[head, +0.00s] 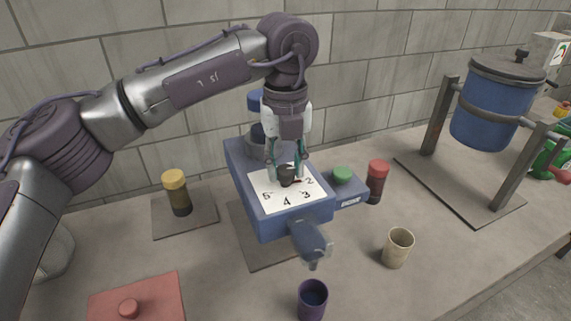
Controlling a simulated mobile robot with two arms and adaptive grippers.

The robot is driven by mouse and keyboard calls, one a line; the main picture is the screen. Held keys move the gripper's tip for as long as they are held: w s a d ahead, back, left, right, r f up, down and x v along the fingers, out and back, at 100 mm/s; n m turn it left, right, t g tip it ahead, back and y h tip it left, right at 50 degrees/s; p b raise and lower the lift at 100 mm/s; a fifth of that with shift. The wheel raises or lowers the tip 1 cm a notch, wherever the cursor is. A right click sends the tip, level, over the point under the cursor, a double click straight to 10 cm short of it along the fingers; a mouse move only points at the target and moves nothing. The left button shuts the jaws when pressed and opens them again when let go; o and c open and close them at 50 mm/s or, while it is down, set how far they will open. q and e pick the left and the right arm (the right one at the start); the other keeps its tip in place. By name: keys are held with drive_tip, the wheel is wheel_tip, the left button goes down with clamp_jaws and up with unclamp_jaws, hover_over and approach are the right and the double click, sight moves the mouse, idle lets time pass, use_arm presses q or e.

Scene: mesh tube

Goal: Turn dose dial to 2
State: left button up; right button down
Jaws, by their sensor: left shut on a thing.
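The dose dial (287,176) is a dark knob on a white number plate (272,203) on top of a blue machine (262,226). The numbers 2, 3, 4 and 5 show on the plate; the far part is hidden by my gripper. My left gripper (287,168) points down over the plate and is shut on the dial. A pointer on the knob seems to face right, near the 2, but it is too small to be sure. My right gripper is not in view.
A green button (342,174) and a red-capped jar (376,181) are right of the machine. A yellow-capped jar (177,193) stands left. A beige cup (397,248), a purple cup (312,299) and a red pad (137,300) are in front. A blue drum (487,104) stands right.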

sight(285, 169)
use_arm(q)
drive_tip(key=shift+r, duration=0.15)
drive_tip(key=o, duration=1.2)
drive_tip(key=shift+c, duration=0.2)
wheel_tip(285, 169, up, 12)
